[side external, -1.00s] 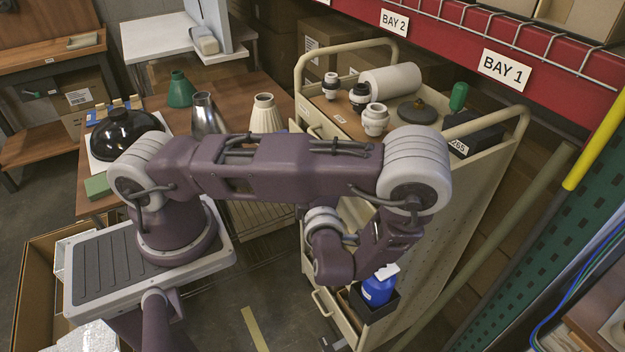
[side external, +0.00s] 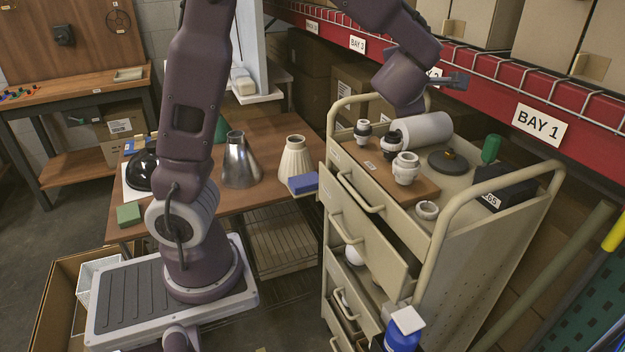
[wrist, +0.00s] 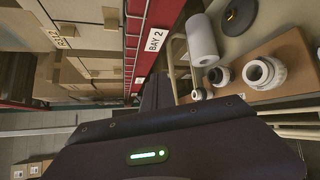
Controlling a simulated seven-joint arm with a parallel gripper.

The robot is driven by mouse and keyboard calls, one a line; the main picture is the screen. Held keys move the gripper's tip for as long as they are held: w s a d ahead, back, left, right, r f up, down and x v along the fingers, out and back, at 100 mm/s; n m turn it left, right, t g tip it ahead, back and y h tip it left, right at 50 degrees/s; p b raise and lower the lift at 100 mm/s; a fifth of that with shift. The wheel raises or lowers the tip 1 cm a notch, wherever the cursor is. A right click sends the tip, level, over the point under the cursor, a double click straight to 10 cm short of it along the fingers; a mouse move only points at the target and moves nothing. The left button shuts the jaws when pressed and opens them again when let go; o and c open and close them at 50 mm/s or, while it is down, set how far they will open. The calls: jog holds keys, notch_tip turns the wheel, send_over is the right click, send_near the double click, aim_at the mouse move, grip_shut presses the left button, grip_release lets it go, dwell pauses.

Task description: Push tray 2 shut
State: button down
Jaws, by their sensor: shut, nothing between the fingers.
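The cream cart (side external: 470,262) has drawer-like trays at its front, with number labels too small to read. I take the second tray from the top (side external: 372,240) as tray 2. Its front stands out from the cart, and a dark gap shows behind its upper edge at the right. The top tray (side external: 385,203) sits above it. My gripper (side external: 458,82) is high above the back of the cart top, well away from the tray fronts, and is shut and empty. In the wrist view its dark fingers (wrist: 156,92) show, but no tray front is clearly visible.
Several white and black fittings, a white roll (side external: 424,131) and a dark disc (side external: 447,161) lie on the cart top. A red shelf beam (side external: 480,85) runs behind.

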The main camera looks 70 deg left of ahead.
jog(key=w+a+r+t+h, duration=0.1)
jog(key=w+a+r+h, duration=0.1)
jog(key=w+a+h, duration=0.3)
jog(key=w+a+r+t+h, duration=0.1)
jog(key=a+r+h, duration=0.1)
jog(key=a, duration=0.6)
jog(key=s+a+f+n+g+h, duration=0.1)
jog(key=s+a+n+g, duration=0.15)
jog(key=s, duration=0.55)
jog(key=s+a+f+n+g+h, duration=0.1)
jog(key=s+a+f+g+h, duration=0.15)
jog(key=s, duration=0.65)
jog(key=s+a+f+n+g, duration=0.1)
jog(key=s+a+g, duration=0.2)
jog(key=s, duration=0.5)
send_over(320, 191)
jog(key=s, duration=0.2)
notch_tip(320, 191, down, 33)
jog(key=shift+s+f, duration=0.15)
